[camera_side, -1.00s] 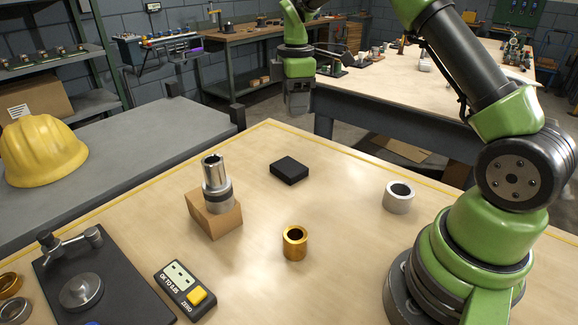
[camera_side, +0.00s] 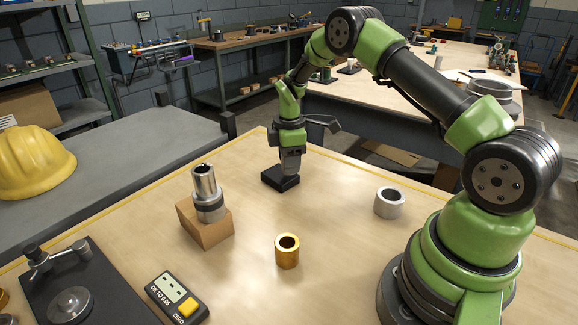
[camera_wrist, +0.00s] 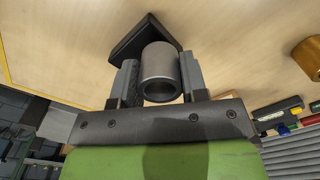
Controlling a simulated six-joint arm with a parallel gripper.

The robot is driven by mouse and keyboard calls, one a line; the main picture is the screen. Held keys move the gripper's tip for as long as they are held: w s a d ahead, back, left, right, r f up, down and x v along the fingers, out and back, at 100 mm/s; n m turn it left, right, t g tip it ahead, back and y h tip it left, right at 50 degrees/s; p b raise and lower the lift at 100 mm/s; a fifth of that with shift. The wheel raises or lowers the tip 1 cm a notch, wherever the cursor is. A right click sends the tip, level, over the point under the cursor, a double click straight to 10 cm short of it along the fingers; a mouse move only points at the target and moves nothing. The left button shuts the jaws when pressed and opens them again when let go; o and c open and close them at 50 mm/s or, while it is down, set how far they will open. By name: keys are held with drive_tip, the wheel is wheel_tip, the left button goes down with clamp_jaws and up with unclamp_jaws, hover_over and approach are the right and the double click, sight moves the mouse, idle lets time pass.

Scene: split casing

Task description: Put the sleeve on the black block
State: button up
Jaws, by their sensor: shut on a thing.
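My gripper (camera_side: 291,163) points down over the black block (camera_side: 276,179) near the far corner of the wooden table. In the wrist view, its two fingers are shut on a grey, hollow sleeve (camera_wrist: 159,66). The black block (camera_wrist: 130,41) shows just beyond the sleeve, partly covered by it. In the side view, the gripper's lower end is at the block's top. I cannot tell whether the sleeve touches the block.
A gold ring (camera_side: 287,251) and a silver ring (camera_side: 389,203) stand apart on the table (camera_side: 335,215). A wooden block (camera_side: 206,227) carries a steel cylinder (camera_side: 206,187). A gauge (camera_side: 176,298) and a dark fixture plate (camera_side: 110,290) lie at front left.

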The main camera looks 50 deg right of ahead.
drive_tip(key=shift+f, duration=0.9)
drive_tip(key=shift+f, duration=0.15)
drive_tip(key=o, duration=1)
